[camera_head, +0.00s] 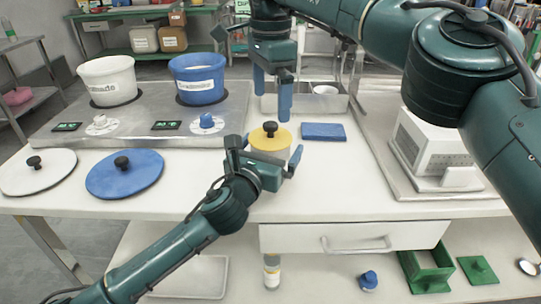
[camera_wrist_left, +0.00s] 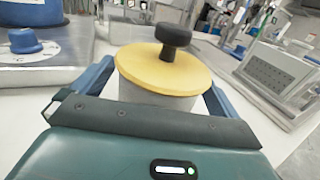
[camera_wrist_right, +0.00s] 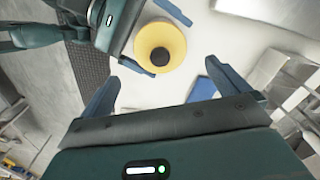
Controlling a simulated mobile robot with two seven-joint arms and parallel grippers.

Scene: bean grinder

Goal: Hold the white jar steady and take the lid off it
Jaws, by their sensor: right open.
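The white jar (camera_wrist_left: 150,95) stands upright on the white table, with a yellow lid (camera_head: 270,140) on top and a black knob (camera_head: 270,128) on the lid. My left gripper (camera_head: 270,150) is low at the front of the jar, with its blue fingers on either side of it. They look spread, with a small gap at the right in the left wrist view; contact on the left is unclear. My right gripper (camera_head: 272,90) is open and empty, pointing down above and behind the lid. In the right wrist view the lid (camera_wrist_right: 160,44) shows beyond its fingers.
A blue pad (camera_head: 323,132) lies right of the jar, and a white machine (camera_head: 432,145) stands farther right. White (camera_head: 107,80) and blue (camera_head: 198,78) pots stand on a grey stove at the left. White (camera_head: 38,172) and blue (camera_head: 125,173) lids lie in front of it.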

